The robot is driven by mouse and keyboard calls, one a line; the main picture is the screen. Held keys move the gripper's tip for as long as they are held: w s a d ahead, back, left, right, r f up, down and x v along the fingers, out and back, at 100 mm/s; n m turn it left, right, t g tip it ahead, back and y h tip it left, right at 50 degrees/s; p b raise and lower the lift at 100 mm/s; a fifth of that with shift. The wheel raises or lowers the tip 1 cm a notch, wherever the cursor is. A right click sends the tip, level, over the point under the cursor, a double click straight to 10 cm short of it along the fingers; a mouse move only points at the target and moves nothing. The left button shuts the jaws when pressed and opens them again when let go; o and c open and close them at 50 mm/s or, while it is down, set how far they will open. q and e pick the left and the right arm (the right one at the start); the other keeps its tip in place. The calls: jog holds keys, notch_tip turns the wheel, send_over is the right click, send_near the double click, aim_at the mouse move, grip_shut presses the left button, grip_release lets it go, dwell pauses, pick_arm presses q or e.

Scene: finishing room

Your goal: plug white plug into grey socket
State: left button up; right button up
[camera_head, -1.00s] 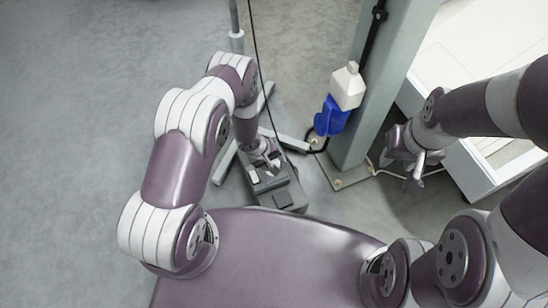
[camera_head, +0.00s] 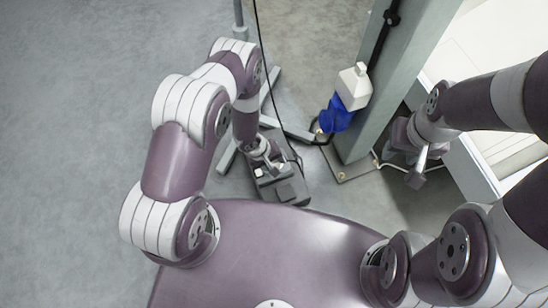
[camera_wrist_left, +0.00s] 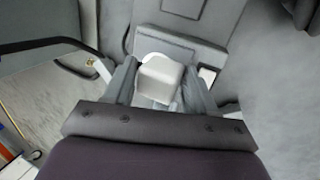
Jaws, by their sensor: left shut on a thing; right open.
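My left gripper (camera_head: 266,166) reaches down over the grey socket box (camera_head: 287,190) on the floor. In the left wrist view, my left gripper (camera_wrist_left: 156,82) is shut on the white plug (camera_wrist_left: 160,77), which sits between its two fingers. The grey socket box (camera_wrist_left: 207,30) lies right behind and below the plug in that view. The plug hides the spot in front of it, so I cannot tell whether it touches or enters the socket. My right gripper (camera_head: 418,168) is open and empty, to the right of the pillar's foot.
A grey-green pillar (camera_head: 385,90) on a base plate stands right of the box. A dark cable (camera_head: 262,60) runs past my left wrist. Open floor (camera_head: 70,140) lies at the left.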

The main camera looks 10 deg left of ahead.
pick_arm(q)
jog(key=shift+w+r, duration=0.1)
jog(key=shift+r, duration=0.1)
jog(key=shift+w+d+r+p, duration=0.2)
jog(key=shift+w+r+p, duration=0.4)
jog(key=shift+r+p, duration=0.3)
jog(key=shift+w+d+r+t+p, duration=0.1)
jog(key=shift+w+r+t+p, duration=0.25)
jog(key=shift+w+r+t, duration=0.2)
jog(key=shift+s+f+b, duration=0.15)
jog(key=shift+f+b, duration=1.75)
jog(key=shift+f, duration=0.65)
jog(key=shift+r, duration=0.1)
